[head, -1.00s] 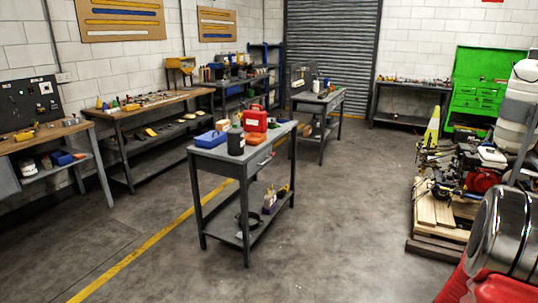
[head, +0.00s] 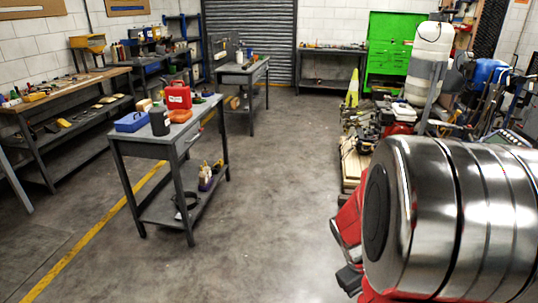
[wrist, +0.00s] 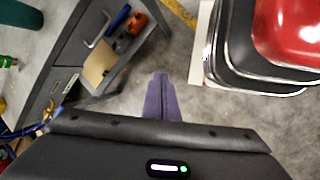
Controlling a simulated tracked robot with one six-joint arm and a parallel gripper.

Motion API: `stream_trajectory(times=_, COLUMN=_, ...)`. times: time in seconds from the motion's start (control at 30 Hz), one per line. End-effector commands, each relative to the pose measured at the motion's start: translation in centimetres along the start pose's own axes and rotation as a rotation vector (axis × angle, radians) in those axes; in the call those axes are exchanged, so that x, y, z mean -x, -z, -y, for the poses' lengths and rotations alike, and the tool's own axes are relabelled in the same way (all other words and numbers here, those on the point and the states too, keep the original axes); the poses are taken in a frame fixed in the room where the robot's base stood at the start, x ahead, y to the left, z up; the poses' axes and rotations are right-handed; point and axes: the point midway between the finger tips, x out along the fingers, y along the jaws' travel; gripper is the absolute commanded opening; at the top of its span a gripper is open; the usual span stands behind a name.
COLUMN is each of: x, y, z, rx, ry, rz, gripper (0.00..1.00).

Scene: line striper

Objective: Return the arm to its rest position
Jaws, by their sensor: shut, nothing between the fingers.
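My gripper (wrist: 162,97) shows in the wrist view as narrow purple fingers drawn together beyond the dark wrist housing. Nothing is held between them, and bare concrete floor shows around their tips. My gripper cannot be made out in the head view. There, my arm (head: 450,215) fills the lower right as a large shiny metal cylinder with red parts below it.
A grey workbench (head: 150,152) carrying a red container (head: 177,95) and a blue box (head: 131,122) stands at left. A white tank (head: 430,60) stands beyond my arm near a green cabinet (head: 392,50). The central floor is clear.

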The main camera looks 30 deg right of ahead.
Motion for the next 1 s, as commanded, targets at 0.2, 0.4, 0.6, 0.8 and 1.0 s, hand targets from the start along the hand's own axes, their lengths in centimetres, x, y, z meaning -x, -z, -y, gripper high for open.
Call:
stream_trajectory(times=0.2, x=5.1, y=1.1, z=3.8, rx=-0.116, ry=0.04, rz=-0.118, gripper=0.0)
stream_trajectory(times=0.4, x=9.3, y=1.7, z=7.4, rx=-0.186, ry=0.093, rz=-0.229, gripper=0.0)
stream_trajectory(times=0.6, x=13.5, y=1.8, z=11.0, rx=-0.222, ry=0.154, rz=-0.341, gripper=0.0)
stream_trajectory(times=0.8, x=17.4, y=1.3, z=14.6, rx=-0.216, ry=0.216, rz=-0.456, gripper=0.0)
stream_trajectory(times=1.0, x=21.3, y=0.3, z=17.9, rx=-0.167, ry=0.267, rz=-0.579, gripper=0.0)
